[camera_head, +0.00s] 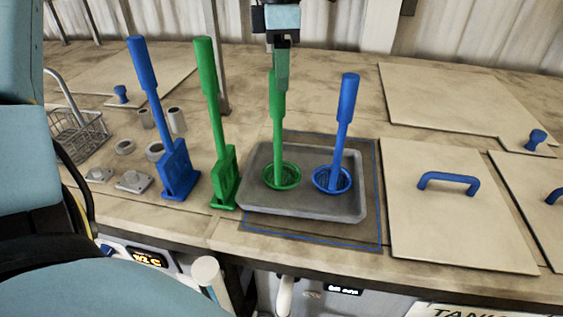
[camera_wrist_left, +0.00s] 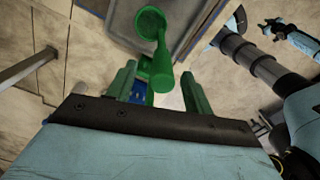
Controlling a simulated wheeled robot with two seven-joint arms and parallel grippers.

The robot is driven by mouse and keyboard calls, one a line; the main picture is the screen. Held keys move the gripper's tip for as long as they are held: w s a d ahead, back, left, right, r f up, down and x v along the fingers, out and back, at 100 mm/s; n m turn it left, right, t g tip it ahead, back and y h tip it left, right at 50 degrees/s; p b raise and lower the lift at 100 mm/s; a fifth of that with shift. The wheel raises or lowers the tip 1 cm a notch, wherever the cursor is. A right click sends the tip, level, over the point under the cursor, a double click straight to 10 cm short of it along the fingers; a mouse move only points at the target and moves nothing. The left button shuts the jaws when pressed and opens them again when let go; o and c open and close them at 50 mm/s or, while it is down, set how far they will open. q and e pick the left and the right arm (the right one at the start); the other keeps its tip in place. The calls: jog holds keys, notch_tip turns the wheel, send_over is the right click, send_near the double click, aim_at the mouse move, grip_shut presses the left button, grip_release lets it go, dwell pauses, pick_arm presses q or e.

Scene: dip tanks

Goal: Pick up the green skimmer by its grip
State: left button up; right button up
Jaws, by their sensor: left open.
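The green skimmer (camera_head: 277,140) stands upright with its round bowl (camera_head: 281,176) in the grey tray. Its thicker grip is at the top. My left gripper (camera_head: 282,70) is open at the top of the grip and hides part of it in the head view. In the left wrist view, the grip end (camera_wrist_left: 162,79) shows between the two parted green fingers (camera_wrist_left: 160,88), with a gap on each side. The skimmer's bowl is beyond it (camera_wrist_left: 150,21). What looks like my right gripper (camera_wrist_left: 283,30) is small at the right of that view; its jaws are unclear.
A blue skimmer (camera_head: 344,125) stands in the same tray (camera_head: 310,206), to the right. Green (camera_head: 213,110) and blue (camera_head: 153,90) tall-handled tools stand to the left. A wire basket (camera_head: 78,135) is farther left. Lids with blue handles (camera_head: 448,182) cover the right side.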

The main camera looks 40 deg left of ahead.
aim_at(278, 95)
pick_arm(q)
jog(key=shift+s+f+p, duration=0.35)
jog(key=shift+f, duration=0.5)
notch_tip(278, 95, down, 3)
jog(key=shift+r, duration=0.2)
jog(key=shift+f+p, duration=0.3)
jog(key=shift+f, duration=0.15)
grip_shut()
pick_arm(e)
jog(key=shift+w+r, duration=0.55)
jog(key=shift+r, duration=0.15)
